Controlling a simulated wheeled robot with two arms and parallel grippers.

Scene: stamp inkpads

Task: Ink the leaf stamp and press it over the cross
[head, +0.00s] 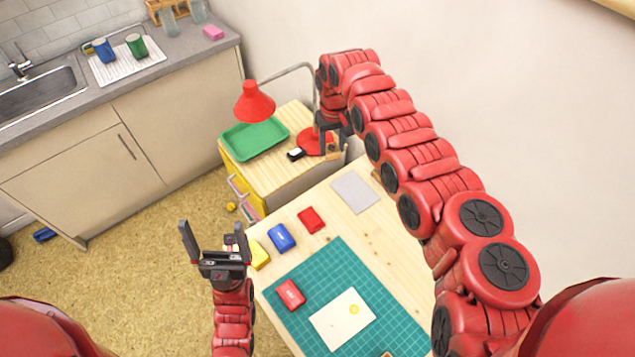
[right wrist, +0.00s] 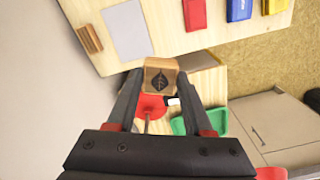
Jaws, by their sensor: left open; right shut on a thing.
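My right gripper (head: 330,128) is shut on the leaf stamp, a wooden block with a dark leaf on its face (right wrist: 160,78). It holds the stamp out over the small cabinet beside the table, with the leaf face turned to the wrist camera. My left gripper (head: 213,232) is open and empty left of the table. Red (head: 311,220), blue (head: 281,237) and yellow (head: 260,255) inkpads lie along the table's left side. A white card (head: 342,318) with a yellow mark lies on the green mat (head: 385,318). No cross is clear to me on it.
Another red pad-like box (head: 290,293) lies on the mat beside the card. A grey sheet (head: 355,192) lies at the table's far end, near a wooden block (right wrist: 89,38). The cabinet carries a green tray (head: 255,138) and a red lamp (head: 254,102).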

